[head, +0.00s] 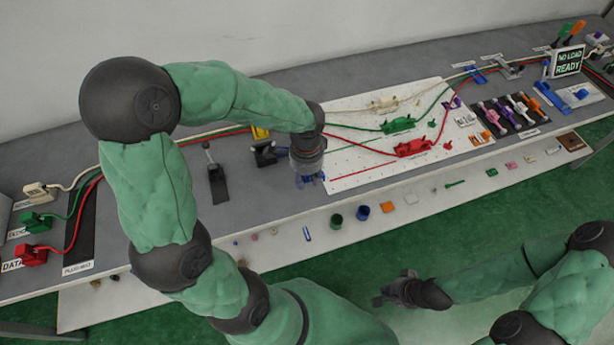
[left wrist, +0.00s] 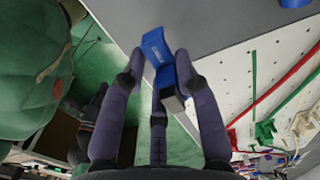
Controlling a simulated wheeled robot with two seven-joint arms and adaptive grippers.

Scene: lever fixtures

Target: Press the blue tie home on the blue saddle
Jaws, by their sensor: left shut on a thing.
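My left gripper (head: 309,178) is low over the front edge of the grey bench, left of the white board. A separate blue part (left wrist: 294,3) shows at the top right of that view.
The white board (head: 350,178) carries red and green cables with a green fixture (head: 398,125) and a red fixture (head: 413,147). A black lever fixture (head: 217,180) stands left of my gripper. A lower white shelf (head: 275,262) holds small loose parts, including a blue cup (head: 362,213).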

